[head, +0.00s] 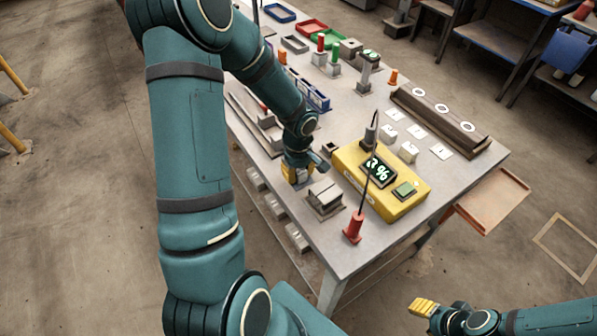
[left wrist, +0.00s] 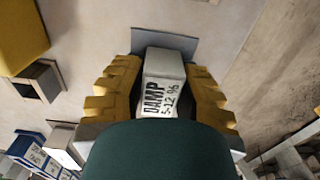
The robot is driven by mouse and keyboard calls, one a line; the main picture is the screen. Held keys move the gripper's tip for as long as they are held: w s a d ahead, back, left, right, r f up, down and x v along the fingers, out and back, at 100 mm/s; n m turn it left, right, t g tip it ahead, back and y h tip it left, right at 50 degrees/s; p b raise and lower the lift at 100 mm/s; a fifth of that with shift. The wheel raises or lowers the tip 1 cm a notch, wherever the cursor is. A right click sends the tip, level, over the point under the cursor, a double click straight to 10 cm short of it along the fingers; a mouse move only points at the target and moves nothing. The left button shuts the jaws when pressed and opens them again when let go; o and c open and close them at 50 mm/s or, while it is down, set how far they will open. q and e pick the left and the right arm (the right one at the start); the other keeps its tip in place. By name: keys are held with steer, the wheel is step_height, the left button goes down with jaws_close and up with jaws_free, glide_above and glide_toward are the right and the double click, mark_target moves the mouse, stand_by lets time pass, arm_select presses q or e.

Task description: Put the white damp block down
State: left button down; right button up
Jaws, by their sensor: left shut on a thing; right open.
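The white damp block (left wrist: 163,70) is between the yellow fingers of my left gripper (left wrist: 165,90), with "DAMP 5-12 %" in black on its side. My left gripper (head: 297,174) is shut on it, pointing down at the near left part of the table (head: 330,262). In the head view the block is mostly hidden by the gripper. A flat grey plate (left wrist: 165,39) shows just beyond the block in the left wrist view; I cannot tell whether they touch. My right gripper (head: 424,307) is open and empty, off the table at the lower right.
A yellow meter (head: 408,200) with a lit display stands right of my left gripper. A grey metal stand (head: 325,197) and a red-handled probe (head: 354,228) are close by. Small white blocks (head: 408,152) and cards (head: 441,152) lie behind the meter. The front corner is clear.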

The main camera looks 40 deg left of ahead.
arm_select(q)
steer(key=shift+f, duration=0.15)
steer(key=c, duration=0.8)
jaws_free()
steer(key=shift+r, duration=0.2)
step_height(320, 180, up, 12)
steer(key=p, duration=0.2)
